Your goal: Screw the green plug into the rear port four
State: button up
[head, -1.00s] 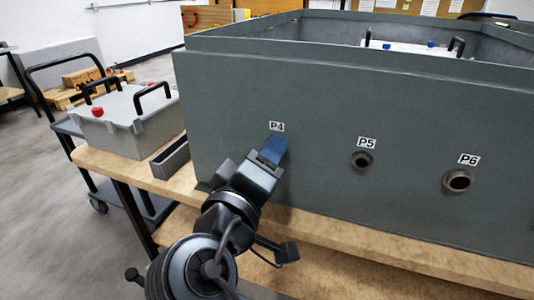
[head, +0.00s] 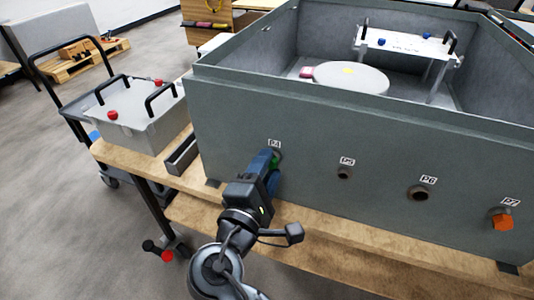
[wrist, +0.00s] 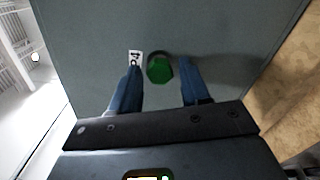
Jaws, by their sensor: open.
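The green plug (wrist: 160,69) sits at port P4 in the grey box wall. In the wrist view its green head lies between my two blue fingers, with a gap on each side. My gripper (wrist: 158,80) is open around it and not touching it as far as I can see. In the head view my gripper (head: 270,160) is up against the wall below the P4 label (head: 274,143), and only a sliver of green shows beside the fingers. How deep the plug sits in the port cannot be told. The P4 label (wrist: 135,59) also shows in the wrist view.
Ports P5 (head: 344,173) and P6 (head: 419,192) are open; an orange plug (head: 502,222) sits at P7. A narrow dark tray (head: 182,155) and a grey case (head: 140,115) with black handles are left of the box. The wooden bench (head: 340,248) runs along its front.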

jog(key=n+p, duration=0.9)
jog(key=n, duration=0.5)
jog(key=shift+r+p, duration=0.1)
jog(key=shift+p, duration=0.25)
jog(key=shift+c, duration=0.2)
grip_shut()
jog(key=shift+h, duration=0.3)
